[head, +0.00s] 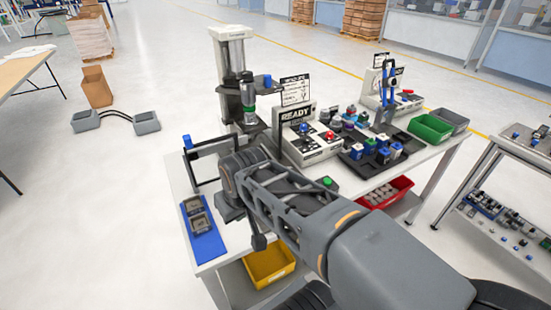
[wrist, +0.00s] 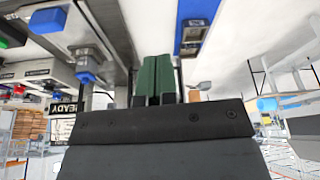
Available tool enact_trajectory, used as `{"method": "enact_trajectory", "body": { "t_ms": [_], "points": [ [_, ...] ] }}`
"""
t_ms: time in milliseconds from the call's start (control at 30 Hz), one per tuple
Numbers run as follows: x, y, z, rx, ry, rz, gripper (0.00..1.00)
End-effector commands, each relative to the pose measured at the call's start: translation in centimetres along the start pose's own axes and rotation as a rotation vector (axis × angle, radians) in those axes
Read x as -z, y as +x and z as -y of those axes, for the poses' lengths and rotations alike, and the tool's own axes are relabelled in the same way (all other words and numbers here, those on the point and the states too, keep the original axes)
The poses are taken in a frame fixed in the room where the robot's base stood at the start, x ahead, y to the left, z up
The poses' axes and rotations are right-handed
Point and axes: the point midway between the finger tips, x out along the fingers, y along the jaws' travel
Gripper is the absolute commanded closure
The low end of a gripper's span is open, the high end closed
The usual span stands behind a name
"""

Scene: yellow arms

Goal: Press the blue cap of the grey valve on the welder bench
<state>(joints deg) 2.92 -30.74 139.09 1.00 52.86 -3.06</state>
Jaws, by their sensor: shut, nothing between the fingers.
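In the wrist view, which is upside down, a blue cap (wrist: 86,78) sits on a grey body (wrist: 87,54) that looks like the valve. It stands on the welder bench (head: 182,178), to the left of my gripper (wrist: 157,60) in that picture and apart from it. The green fingers are together and empty. In the head view my arm covers the middle of the bench, and I cannot pick out the valve there. The gripper end (head: 229,208) shows only as a dark shape above the bench's left part, so its height over the bench is unclear.
A blue tray (head: 217,247) with two grey fixtures lies at the bench's left end. A tall press (head: 232,60), a READY control box (head: 310,147) and a black tray of blue-capped parts (head: 362,168) stand behind my arm. A yellow bin (head: 270,264) sits below.

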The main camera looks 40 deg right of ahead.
Motion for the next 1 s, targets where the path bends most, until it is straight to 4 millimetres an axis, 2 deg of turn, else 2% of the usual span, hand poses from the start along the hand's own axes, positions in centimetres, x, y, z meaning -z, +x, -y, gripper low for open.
{"method": "enact_trajectory", "body": {
  "t_ms": [33,167,200,300,400,500,600,700,1000],
  "points": [
    [1.8,-0.6,-1.4,-0.009,0.023,0.006,1.0],
    [6.8,-2.0,-5.9,-0.024,0.061,0.024,1.0],
    [8.3,-2.3,-7.6,-0.028,0.071,0.027,1.0],
    [11.2,-2.8,-11.9,-0.033,0.093,0.036,1.0],
    [13.1,-3.0,-15.9,-0.035,0.11,0.041,1.0],
    [14.1,-3.2,-19.0,-0.038,0.12,0.042,1.0],
    [14.6,-3.2,-21.0,-0.038,0.124,0.042,1.0],
    [14.8,-3.2,-21.9,-0.038,0.125,0.041,1.0],
    [14.9,-3.2,-21.9,-0.038,0.124,0.041,1.0]
  ]
}}
